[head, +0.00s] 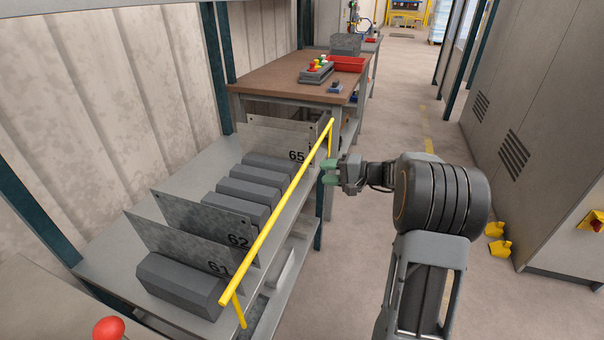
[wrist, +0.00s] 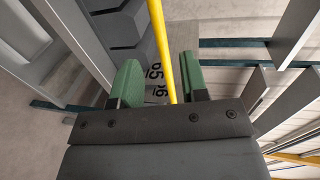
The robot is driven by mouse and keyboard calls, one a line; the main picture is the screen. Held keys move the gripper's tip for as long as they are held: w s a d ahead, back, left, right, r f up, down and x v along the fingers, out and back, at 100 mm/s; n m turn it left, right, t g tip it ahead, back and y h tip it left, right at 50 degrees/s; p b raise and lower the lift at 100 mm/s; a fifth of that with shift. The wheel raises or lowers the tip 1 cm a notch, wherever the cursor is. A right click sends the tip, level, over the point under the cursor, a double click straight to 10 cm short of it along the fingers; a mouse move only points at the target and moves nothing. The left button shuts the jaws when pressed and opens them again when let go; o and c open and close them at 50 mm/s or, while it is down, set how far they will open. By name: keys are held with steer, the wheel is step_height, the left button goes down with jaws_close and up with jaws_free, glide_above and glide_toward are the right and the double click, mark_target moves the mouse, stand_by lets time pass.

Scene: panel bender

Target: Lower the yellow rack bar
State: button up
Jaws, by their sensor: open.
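The yellow rack bar (head: 275,215) runs along the front edge of the rack shelf, raised above it on short yellow end posts. My gripper (head: 327,172) is at the right of the bar, near its far end, with green fingertips pointing toward it. In the wrist view the bar (wrist: 161,50) passes down into the space between the two green fingers of my gripper (wrist: 158,85). The fingers are apart and the gripper is open. I cannot tell whether either finger touches the bar.
The rack shelf (head: 100,262) holds grey blocks (head: 180,285) and upright metal plates marked 61 (head: 190,255), 62 (head: 205,218) and 65 (head: 275,140). A brown-topped workbench (head: 270,78) stands beyond it. A grey cabinet (head: 540,120) is at right.

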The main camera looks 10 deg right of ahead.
mark_target(302, 169)
steer(key=x, duration=0.8)
steer(key=shift+a, duration=0.15)
steer(key=shift+c, duration=0.4)
jaws_close()
steer(key=shift+f, duration=0.1)
